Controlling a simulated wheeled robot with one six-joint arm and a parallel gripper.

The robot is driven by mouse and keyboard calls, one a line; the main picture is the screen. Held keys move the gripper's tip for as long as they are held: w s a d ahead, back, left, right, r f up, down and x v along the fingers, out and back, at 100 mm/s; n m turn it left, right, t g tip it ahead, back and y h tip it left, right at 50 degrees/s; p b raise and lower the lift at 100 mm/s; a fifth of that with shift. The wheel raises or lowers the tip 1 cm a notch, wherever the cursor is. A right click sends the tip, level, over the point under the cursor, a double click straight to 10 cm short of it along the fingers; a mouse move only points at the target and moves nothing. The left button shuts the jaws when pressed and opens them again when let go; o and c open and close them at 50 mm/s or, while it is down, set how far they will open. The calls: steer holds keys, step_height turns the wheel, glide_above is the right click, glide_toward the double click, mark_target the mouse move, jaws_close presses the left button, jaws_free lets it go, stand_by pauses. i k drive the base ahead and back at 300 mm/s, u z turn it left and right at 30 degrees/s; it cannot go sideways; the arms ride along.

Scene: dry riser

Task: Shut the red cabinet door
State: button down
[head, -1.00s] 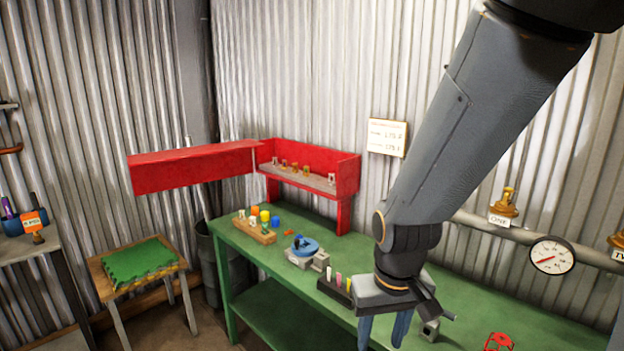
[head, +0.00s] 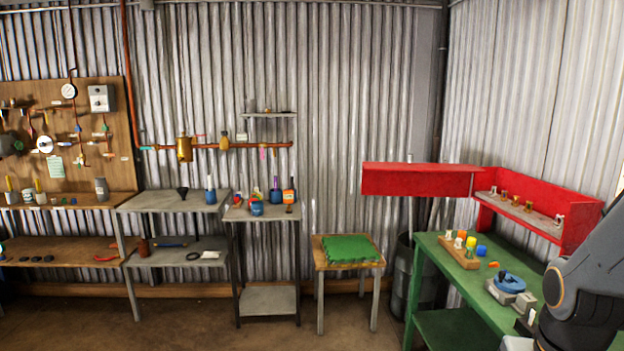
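The red cabinet (head: 577,236) stands on the green bench against the right wall, its front open and several small fittings on its inner shelf. Its red door (head: 418,181) is swung wide open and sticks out to the left, past the bench's end. My arm shows at the lower right edge, to the right of the door and in front of the cabinet. My gripper is outside the picture.
The green bench (head: 455,268) carries a wooden block with coloured pieces (head: 459,252) and a blue vise-like tool (head: 509,282). Open floor lies at front left.

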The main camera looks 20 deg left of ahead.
mark_target(387, 178)
steer(key=u, duration=4.05)
steer(key=i, duration=0.1)
steer(key=z, duration=2.6)
steer(key=i, duration=1.7)
steer(key=z, duration=0.4)
steer(key=i, duration=0.85)
steer(key=z, duration=1.4)
steer(key=i, duration=0.65)
steer(key=z, duration=0.65)
